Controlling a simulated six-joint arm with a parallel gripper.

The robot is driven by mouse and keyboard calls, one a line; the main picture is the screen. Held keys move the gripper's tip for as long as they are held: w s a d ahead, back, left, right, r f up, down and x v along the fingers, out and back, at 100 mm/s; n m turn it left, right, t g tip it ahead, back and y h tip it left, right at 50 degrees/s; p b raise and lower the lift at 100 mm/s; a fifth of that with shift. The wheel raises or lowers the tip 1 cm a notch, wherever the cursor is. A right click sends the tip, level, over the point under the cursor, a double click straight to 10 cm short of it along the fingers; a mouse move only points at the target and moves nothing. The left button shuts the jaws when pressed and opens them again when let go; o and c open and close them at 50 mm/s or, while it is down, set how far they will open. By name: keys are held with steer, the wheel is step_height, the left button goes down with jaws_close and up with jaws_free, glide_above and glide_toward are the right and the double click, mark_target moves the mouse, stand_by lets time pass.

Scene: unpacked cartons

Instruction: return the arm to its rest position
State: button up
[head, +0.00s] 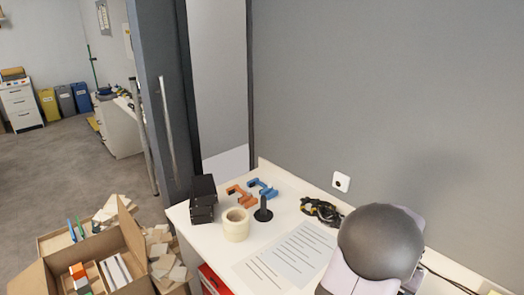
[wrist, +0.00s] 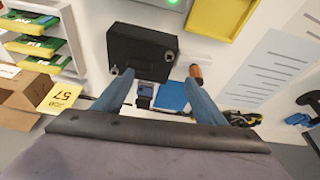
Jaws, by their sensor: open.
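My gripper (wrist: 160,74) shows in the wrist view as two blue-grey fingers spread apart, with nothing held between them. Beyond the fingertips is a black box-like device (wrist: 140,45); I cannot tell how far away it is. In the head view, a rounded grey part of my arm (head: 380,242) is at the lower right, over the right part of the white table (head: 190,232). My gripper cannot be made out in the head view.
An open carton (head: 130,232) is at the lower left. A grey wall (head: 400,90) stands behind.

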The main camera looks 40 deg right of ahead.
steer(key=w+a+r+n+t+y, duration=0.15)
steer(key=w+a+n, duration=0.65)
steer(key=w+a, duration=1.35)
steer(key=s+a+n+g+y, duration=0.2)
steer(key=a+n, duration=0.7)
steer(key=a, duration=1.6)
steer(key=shift+s+a+y, duration=0.2)
steer(key=shift+s+y, duration=0.15)
steer(key=shift+s, duration=0.7)
